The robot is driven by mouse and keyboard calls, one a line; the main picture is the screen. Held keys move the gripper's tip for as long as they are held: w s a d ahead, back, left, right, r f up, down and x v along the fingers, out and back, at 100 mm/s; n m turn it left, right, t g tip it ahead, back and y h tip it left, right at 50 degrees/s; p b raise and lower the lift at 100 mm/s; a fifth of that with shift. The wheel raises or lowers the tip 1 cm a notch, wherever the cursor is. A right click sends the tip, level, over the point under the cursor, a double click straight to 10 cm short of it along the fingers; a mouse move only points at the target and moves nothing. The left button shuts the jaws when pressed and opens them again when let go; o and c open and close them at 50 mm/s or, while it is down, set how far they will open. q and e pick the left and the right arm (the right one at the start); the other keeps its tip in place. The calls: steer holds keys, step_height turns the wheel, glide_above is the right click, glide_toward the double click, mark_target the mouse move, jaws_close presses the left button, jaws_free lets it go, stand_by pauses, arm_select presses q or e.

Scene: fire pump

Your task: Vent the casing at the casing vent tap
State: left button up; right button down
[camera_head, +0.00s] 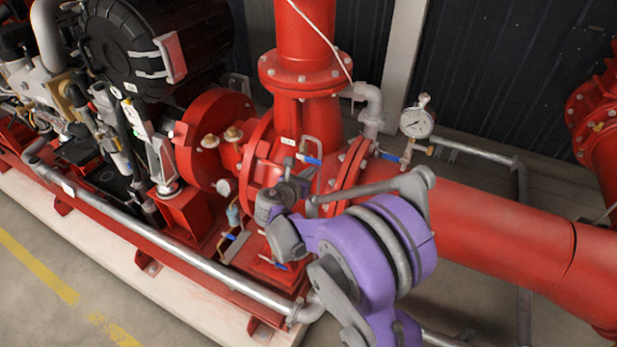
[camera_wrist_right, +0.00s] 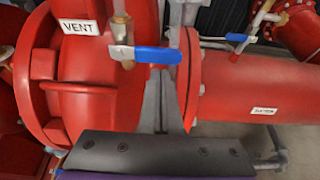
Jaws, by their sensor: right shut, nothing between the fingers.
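The casing vent tap is a small brass valve with a blue lever (camera_head: 310,160) on the red pump casing. In the right wrist view, the blue lever (camera_wrist_right: 155,54) points right, crosswise to the upright brass body (camera_wrist_right: 121,30). A white VENT label (camera_wrist_right: 80,28) is on the casing beside it. My right gripper (camera_head: 300,185) is close to the casing, just below the lever in the head view. Its grey fingers (camera_wrist_right: 160,105) look shut and empty, apart from the lever. My left gripper is out of view.
A pressure gauge (camera_head: 417,122) stands on the large red suction pipe (camera_head: 480,215), with another blue-handled tap (camera_wrist_right: 237,37) near it. The red flange (camera_wrist_right: 190,80) is close to the right of the vent lever. A silver pipe (camera_head: 170,240) runs along the skid.

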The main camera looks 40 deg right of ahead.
steer(key=shift+r, duration=0.3)
steer(key=shift+s+r+n, duration=0.1)
steer(key=shift+r+n, duration=0.05)
steer(key=shift+n, duration=0.15)
stand_by(0.3)
